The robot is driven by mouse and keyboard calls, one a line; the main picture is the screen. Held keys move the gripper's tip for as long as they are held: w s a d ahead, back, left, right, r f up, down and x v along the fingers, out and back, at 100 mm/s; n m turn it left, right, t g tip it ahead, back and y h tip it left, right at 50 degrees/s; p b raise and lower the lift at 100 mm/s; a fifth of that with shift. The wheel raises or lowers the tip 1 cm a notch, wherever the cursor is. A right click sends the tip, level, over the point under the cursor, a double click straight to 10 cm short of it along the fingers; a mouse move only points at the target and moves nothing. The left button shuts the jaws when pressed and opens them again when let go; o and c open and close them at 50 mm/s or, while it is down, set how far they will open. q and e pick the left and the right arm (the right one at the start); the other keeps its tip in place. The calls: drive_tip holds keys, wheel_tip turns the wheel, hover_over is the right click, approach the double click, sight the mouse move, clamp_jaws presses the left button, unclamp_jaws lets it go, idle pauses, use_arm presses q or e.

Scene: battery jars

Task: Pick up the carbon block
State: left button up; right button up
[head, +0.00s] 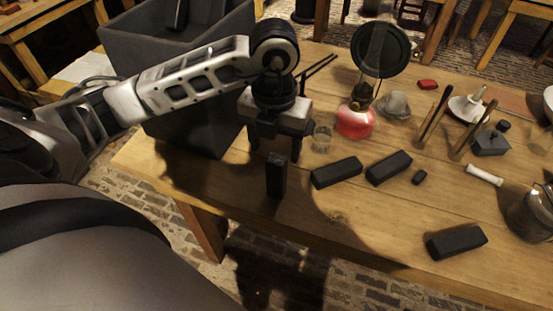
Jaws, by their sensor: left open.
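My left gripper (274,152) is open, with its fingers pointing down over the table's left part. A dark carbon block (276,178) stands upright just below and in front of the fingers. I cannot tell whether the fingers touch it. Two similar black blocks lie flat to its right, one nearer (336,172) and one farther along (388,168). Another black block (456,242) lies near the front edge at the right. My right gripper is not in view.
A large dark bin (185,60) holding dark blocks stands behind my left arm. A small glass (322,138) and a red-based lamp (356,122) stand right of the gripper. A glass jar (530,213) stands at the right edge. The table's front middle is clear.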

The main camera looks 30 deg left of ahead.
sight(276, 159)
use_arm(q)
drive_tip(key=shift+d+f+p, duration=0.1)
drive_tip(key=shift+f+p, duration=0.45)
drive_tip(key=shift+f, duration=2.8)
drive_tip(key=c, duration=1.2)
